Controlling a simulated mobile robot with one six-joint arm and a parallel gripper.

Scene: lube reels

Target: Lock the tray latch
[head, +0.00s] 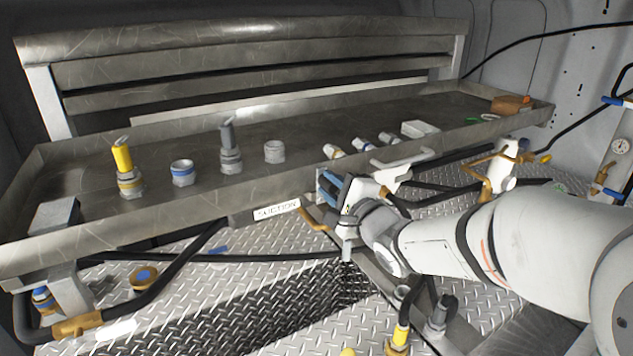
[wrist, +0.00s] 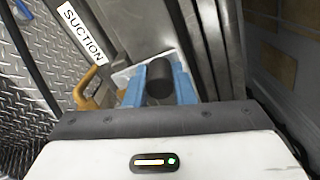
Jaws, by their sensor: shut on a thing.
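The grey metal tray (head: 300,192) runs across the head view, with a SUCTION label (head: 277,210) on its front edge. My gripper (head: 328,190) is at the tray's front edge, just right of that label. In the wrist view its blue fingers are shut on a dark round knob (wrist: 159,80), which appears to be the tray latch's handle. In the head view the fingers and wrist hide the knob. I cannot tell whether the latch is locked. A white plate shows behind the fingers in the wrist view.
On the tray stand a yellow-capped fitting (head: 124,170), a grey-capped fitting (head: 230,150) and several smaller fittings. A white handle (head: 405,160) is right of my gripper. A brass lever (head: 315,219) sits just below the tray edge. Black hoses run below, over diamond-plate floor (head: 220,290).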

